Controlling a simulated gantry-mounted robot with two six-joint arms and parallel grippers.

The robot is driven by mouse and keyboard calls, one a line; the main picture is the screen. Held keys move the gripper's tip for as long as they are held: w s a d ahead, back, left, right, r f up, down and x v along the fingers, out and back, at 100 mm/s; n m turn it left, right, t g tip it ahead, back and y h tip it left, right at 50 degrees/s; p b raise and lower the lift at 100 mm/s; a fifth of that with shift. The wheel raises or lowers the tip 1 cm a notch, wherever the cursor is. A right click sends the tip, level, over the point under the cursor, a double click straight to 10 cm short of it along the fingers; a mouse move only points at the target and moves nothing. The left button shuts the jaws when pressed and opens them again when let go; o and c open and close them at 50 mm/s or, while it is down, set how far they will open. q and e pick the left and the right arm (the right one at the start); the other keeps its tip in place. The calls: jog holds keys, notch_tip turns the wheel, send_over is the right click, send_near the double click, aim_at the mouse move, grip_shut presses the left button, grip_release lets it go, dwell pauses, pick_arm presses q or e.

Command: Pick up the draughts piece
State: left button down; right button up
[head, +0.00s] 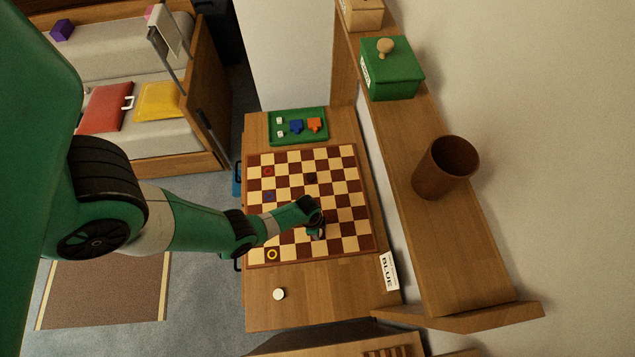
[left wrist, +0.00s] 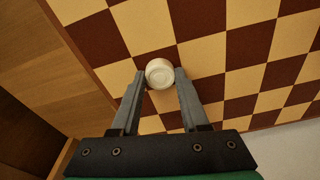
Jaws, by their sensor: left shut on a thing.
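A white round draughts piece (left wrist: 160,72) sits between the fingertips of my left gripper (left wrist: 160,77) in the left wrist view, over the chequered board. The fingers are shut on its sides. In the head view my left gripper (head: 316,232) is over the right-hand lower part of the board (head: 308,262), and the held piece is not clearly seen there. Another white round piece (head: 279,293) lies on the bare table below the board. A dark piece (head: 311,178) stands on the upper part of the board. My right gripper is not in view.
Red (head: 267,171), blue (head: 270,197) and yellow (head: 272,254) rings mark squares at the board's left. A green tray (head: 299,141) with dice and coloured figures lies beyond the board. A raised shelf at right holds a brown cup (head: 443,167) and green box (head: 391,75).

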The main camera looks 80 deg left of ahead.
pick_arm(q)
jog(key=shift+r+p, duration=0.65)
notch_tip(320, 180, up, 3)
jog(key=p, duration=0.3)
jog(key=s+d+r+p, duration=0.4)
jog(key=s+r+p, duration=0.4)
jog(key=s, duration=0.5)
jog(key=shift+s+d+r+p, duration=0.2)
jog(key=shift+r+p, duration=0.15)
jog(key=shift+p, duration=0.2)
